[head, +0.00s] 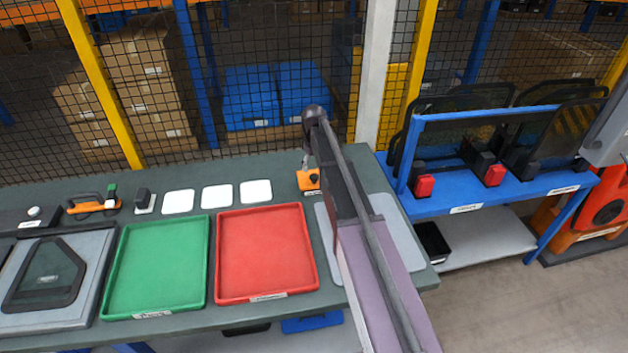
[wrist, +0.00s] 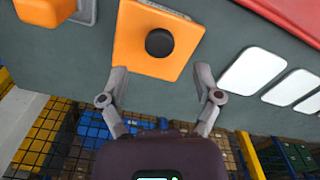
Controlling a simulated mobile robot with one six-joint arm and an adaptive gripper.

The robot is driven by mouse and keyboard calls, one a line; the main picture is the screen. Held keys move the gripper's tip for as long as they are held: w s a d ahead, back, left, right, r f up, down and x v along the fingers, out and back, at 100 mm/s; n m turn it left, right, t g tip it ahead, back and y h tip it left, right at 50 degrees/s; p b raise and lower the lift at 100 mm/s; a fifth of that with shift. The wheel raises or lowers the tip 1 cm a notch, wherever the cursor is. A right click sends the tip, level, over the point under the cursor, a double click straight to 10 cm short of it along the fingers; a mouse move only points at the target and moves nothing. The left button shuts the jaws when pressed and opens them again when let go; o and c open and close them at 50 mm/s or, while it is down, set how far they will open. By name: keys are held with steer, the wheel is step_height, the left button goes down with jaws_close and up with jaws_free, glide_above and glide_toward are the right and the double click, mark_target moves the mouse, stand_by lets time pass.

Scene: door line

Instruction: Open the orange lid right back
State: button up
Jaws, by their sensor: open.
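The orange lid (wrist: 133,40) is a square plate with a round black knob (wrist: 160,43) in its middle, and it lies on the bench top in the wrist view. A pale label strip runs along its far edge in that view. In the head view only part of the orange lid (head: 306,182) shows, beside my arm. My gripper (wrist: 160,76) is open and empty, its two fingers spread at the lid's near edge in the wrist view. Whether the fingers touch the lid I cannot tell.
Another orange piece (wrist: 45,10) sits left of the lid in the wrist view. White plates (head: 217,196), a red tray (head: 266,252) and a green tray (head: 157,266) lie left of my arm. A mesh fence (head: 240,80) stands close behind the bench.

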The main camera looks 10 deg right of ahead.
mark_target(314, 176)
steer(key=shift+f+b, duration=2.05)
steer(key=shift+f, duration=0.3)
jaws_close()
